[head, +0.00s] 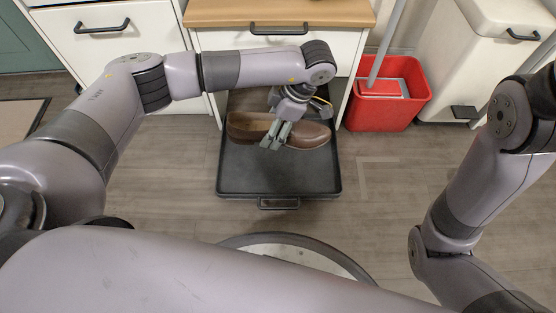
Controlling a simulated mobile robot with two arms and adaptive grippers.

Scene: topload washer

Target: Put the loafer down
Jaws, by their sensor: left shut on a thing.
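A brown loafer (310,136) shows in the head view, lying across a dark grey tray-like pull-out (280,184) below a wooden-topped cabinet. My left gripper (273,143) points down over the middle of the loafer, and its fingers are shut on the shoe's near side. The fingers hide part of the shoe. Whether the sole touches the pull-out's floor cannot be told. My right arm comes in at the right, but its gripper is out of the picture.
A red bucket (388,103) with a mop handle stands right of the pull-out. A white bin (470,60) is further right. White drawers (110,50) are at the left. The pull-out's front part is bare, with open wooden floor around it.

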